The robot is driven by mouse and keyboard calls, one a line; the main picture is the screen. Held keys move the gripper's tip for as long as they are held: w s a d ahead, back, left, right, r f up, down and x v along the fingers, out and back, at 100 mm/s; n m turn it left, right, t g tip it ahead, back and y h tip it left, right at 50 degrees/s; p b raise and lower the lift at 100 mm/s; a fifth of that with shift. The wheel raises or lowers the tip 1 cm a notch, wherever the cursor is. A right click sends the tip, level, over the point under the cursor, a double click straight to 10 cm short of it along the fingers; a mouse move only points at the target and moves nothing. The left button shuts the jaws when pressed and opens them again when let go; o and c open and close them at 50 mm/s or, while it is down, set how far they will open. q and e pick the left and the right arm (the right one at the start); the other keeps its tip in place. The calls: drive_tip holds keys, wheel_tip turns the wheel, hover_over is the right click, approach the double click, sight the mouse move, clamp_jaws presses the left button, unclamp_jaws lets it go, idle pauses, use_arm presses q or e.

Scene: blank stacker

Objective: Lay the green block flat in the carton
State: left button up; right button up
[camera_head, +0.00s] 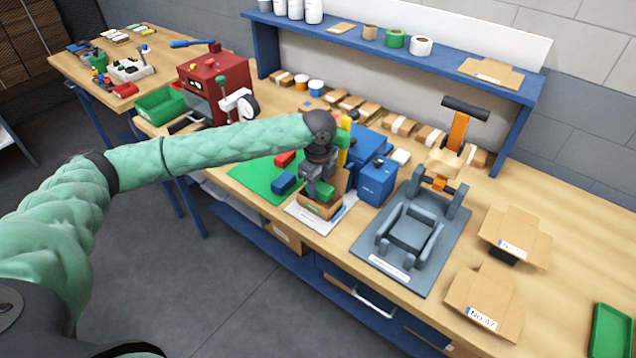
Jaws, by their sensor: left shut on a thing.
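My left gripper (318,183) reaches in from the left and points down over the small open carton (318,207) near the front of the workbench. It is shut on the green block (324,191), which shows just below the fingers, at the carton's opening. The gripper and carton walls hide part of the block, so I cannot tell whether it touches the carton's floor. The carton stands on a white sheet. My right gripper is not in view.
A green mat (254,180) with a blue block (283,183) and a red block (285,159) lies left of the carton. Blue boxes (376,181) stand close behind it to the right. A grey fixture (412,232) is farther right, with flattened cartons (485,301) beyond.

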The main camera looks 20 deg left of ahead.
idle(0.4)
use_arm(q)
drive_tip(key=o, duration=1.1)
drive_tip(key=shift+c, duration=0.2)
